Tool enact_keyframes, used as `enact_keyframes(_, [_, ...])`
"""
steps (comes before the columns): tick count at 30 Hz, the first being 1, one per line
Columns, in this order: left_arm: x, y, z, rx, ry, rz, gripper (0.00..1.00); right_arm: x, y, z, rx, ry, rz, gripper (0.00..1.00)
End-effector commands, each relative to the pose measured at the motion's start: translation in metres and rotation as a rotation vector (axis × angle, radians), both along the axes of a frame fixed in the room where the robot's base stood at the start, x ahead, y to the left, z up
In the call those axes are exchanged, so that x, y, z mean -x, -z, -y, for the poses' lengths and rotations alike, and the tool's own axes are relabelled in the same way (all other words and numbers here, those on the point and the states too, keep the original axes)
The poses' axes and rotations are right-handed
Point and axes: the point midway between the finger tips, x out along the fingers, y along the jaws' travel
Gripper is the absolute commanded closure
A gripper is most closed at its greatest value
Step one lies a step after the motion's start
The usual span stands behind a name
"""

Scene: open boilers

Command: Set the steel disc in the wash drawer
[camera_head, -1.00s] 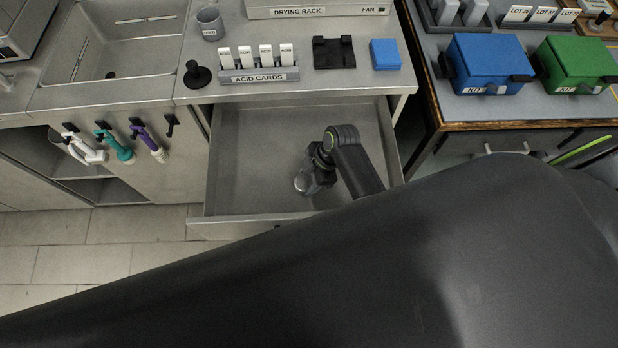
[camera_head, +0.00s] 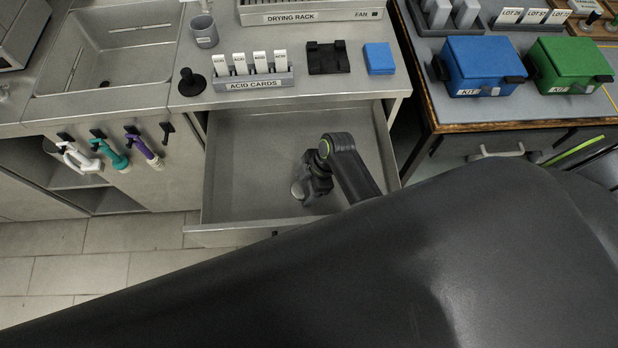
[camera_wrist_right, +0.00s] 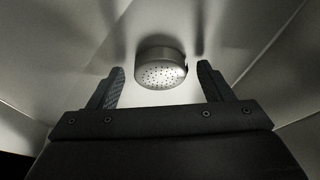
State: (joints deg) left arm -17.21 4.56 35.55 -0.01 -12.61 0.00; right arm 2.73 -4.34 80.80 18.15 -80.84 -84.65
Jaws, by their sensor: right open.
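The wash drawer (camera_head: 238,150) is pulled open below the steel counter. The steel disc (camera_wrist_right: 160,74), a short round piece with a perforated face, is inside it in the right wrist view. A small pale part of the disc (camera_head: 297,190) shows in the head view, beside my gripper. My right gripper (camera_head: 305,188) is down in the drawer. In the right wrist view its open fingers (camera_wrist_right: 161,68) stand on either side of the disc, with gaps showing at both sides. Whether the disc touches the drawer floor is hard to tell. My left gripper is not in view.
The drawer's side walls and front edge (camera_head: 225,236) surround my right gripper. On the counter above are the acid cards rack (camera_head: 254,78), a grey cup (camera_head: 204,31), a black holder (camera_head: 328,57) and a blue block (camera_head: 379,58). The drawer's left part is empty.

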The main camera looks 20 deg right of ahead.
Motion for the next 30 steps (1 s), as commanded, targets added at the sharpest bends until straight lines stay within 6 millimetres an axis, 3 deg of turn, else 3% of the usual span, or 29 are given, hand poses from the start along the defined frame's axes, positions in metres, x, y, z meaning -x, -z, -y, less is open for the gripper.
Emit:
enact_keyframes(5, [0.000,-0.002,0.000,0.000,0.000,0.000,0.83,0.000,-0.017,0.007,0.000,0.001,0.003,0.27])
enact_keyframes(19, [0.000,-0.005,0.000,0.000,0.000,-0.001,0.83,0.004,-0.095,0.039,0.001,0.000,0.003,0.27])
enact_keyframes(24, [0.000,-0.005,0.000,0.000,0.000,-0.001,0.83,0.005,-0.109,0.044,0.000,0.000,0.002,0.27])
enact_keyframes(30, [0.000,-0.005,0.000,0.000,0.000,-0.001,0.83,0.005,-0.112,0.045,0.000,0.000,0.000,0.27])
